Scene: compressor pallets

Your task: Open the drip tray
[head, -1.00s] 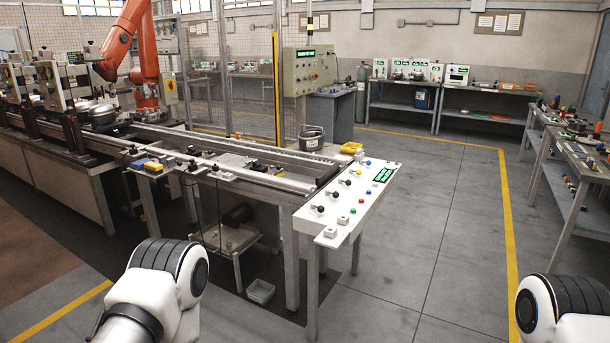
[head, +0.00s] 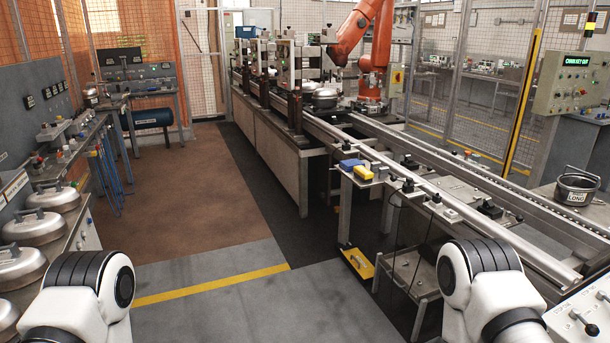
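No thing in the head view is clearly marked as the drip tray. A shallow grey tray-like shelf (head: 412,272) stands low under the conveyor line, partly hidden by posts and my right arm. A small yellow-edged piece (head: 357,262) sits low beside it, and I cannot tell what it is. White and black links of both my arms show at the bottom edge, but neither gripper is in view.
The conveyor line (head: 470,205) runs from the right foreground to the back, with an orange robot arm (head: 350,38) behind it. A workbench with several metal pots (head: 45,198) stands at left. Open floor (head: 200,255) lies between them.

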